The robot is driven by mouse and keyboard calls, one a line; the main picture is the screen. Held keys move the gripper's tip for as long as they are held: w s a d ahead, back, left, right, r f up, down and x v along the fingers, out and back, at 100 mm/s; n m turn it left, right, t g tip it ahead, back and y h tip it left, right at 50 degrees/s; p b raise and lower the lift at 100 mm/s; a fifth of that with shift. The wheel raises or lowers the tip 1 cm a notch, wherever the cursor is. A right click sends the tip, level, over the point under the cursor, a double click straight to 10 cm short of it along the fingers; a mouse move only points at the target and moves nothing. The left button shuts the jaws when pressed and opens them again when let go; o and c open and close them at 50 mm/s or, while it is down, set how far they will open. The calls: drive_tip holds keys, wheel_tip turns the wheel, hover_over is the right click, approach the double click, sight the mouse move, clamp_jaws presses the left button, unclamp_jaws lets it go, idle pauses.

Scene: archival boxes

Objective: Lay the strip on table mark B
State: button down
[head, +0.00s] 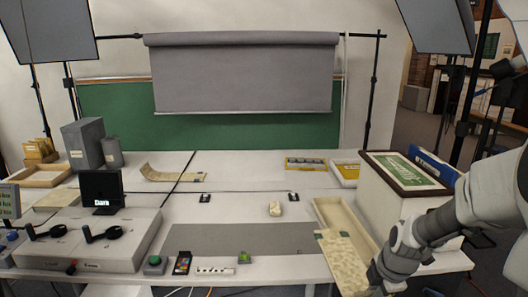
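A beige mottled strip (345,258) with dark green patches at its far end is at the front right, tilted and overhanging the table's front edge. My gripper (377,279) is at its near right edge and appears shut on it; the fingertips are mostly hidden. A second beige strip (172,175) with a curled left end lies at the back left of the table. Two small black markers lie mid-table, a left one (204,198) and a right one (293,197). Their lettering is too small to read, so I cannot tell which is mark B.
An open cream tray (341,214) lies just behind the held strip. A large white box (385,212) stands right of it, beside my arm. A small cream block (275,209) sits near a grey mat (240,239). A grey console (90,240) fills the front left. Mid-table is largely clear.

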sight(356, 293)
drive_tip(key=shift+s+a+r+m, duration=0.15)
drive_tip(key=shift+a+m, duration=0.25)
drive_tip(key=shift+a, duration=0.15)
drive_tip(key=shift+w+a+f+m+h+p, duration=0.2)
drive_tip(key=shift+w+a+m+h+p, duration=0.1)
drive_tip(key=shift+a+m+p, duration=0.25)
drive_tip(key=a+m, duration=0.2)
drive_tip(key=m, duration=0.1)
drive_tip(key=shift+s+a+f+h+p, duration=0.1)
drive_tip(key=shift+s+a+h+p, duration=0.05)
drive_tip(key=shift+h+p, duration=0.25)
drive_tip(key=a+m+g+h+p, duration=0.2)
drive_tip(key=a+m, duration=0.5)
drive_tip(key=m, duration=0.7)
drive_tip(key=shift+a+r+g+p, duration=0.25)
drive_tip(key=shift+g+p, duration=0.45)
drive_tip(key=shift+p, duration=0.5)
drive_tip(key=shift+a, duration=0.1)
